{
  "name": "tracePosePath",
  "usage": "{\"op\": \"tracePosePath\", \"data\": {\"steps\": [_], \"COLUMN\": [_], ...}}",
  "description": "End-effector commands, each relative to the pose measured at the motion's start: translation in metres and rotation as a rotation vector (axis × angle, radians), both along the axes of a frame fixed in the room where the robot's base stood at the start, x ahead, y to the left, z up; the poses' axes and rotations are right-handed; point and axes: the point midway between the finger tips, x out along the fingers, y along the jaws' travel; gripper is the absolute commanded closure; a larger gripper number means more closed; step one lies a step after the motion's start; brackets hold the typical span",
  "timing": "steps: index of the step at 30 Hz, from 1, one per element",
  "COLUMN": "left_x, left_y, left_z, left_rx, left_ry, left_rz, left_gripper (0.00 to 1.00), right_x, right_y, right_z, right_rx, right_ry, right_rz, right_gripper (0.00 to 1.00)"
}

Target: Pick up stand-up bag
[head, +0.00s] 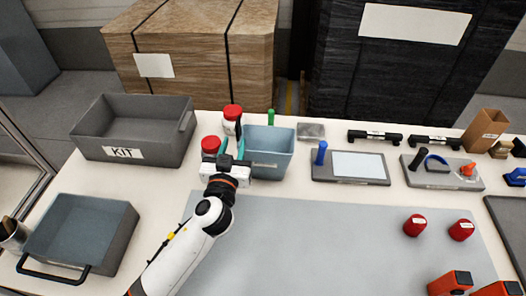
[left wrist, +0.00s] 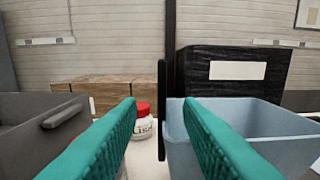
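A brown bag-like item (head: 484,130) with a small label stands upright at the far right back of the table in the head view; I take it to be the stand-up bag. It is not seen in the left wrist view. My left gripper (head: 232,146) is far from it, at the left edge of a blue-grey bin (head: 268,153). A white jar with a red lid (left wrist: 142,122) shows beyond the gap. The bin also shows at right in the wrist view (left wrist: 245,118). My right gripper is not in view.
A grey KIT box (head: 136,153) stands at the left back and a grey tray (head: 118,243) at the left front. Red-lidded jars (head: 232,113) crowd my left gripper. A panel (head: 350,167) and a tool tray (head: 445,177) lie toward the right. The grey mat's middle (head: 320,240) is clear.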

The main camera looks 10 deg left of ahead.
Motion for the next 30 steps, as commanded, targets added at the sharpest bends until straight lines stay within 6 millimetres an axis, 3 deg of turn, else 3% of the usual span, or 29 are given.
{"op": "tracePosePath", "data": {"steps": [12,20,26,30], "left_x": [0.049,0.051,0.051,0.051], "left_y": [-0.003,-0.003,-0.003,-0.003], "left_z": [-0.003,-0.005,-0.005,-0.005], "left_rx": [0.002,0.0,0.0,0.0], "left_ry": [0.0,0.001,0.001,0.001], "left_rz": [-0.001,-0.001,-0.001,-0.001], "left_gripper": [0.67,0.67,0.98,1.0], "right_x": [0.0,0.0,0.0,0.0], "right_y": [0.0,0.0,0.0,0.0], "right_z": [0.017,0.016,0.016,0.016], "right_rx": [0.0,0.0,0.0,0.0], "right_ry": [0.001,0.0,0.0,0.0], "right_rz": [0.0,-0.001,-0.001,-0.001], "right_gripper": [0.64,0.64,0.64,0.64]}}
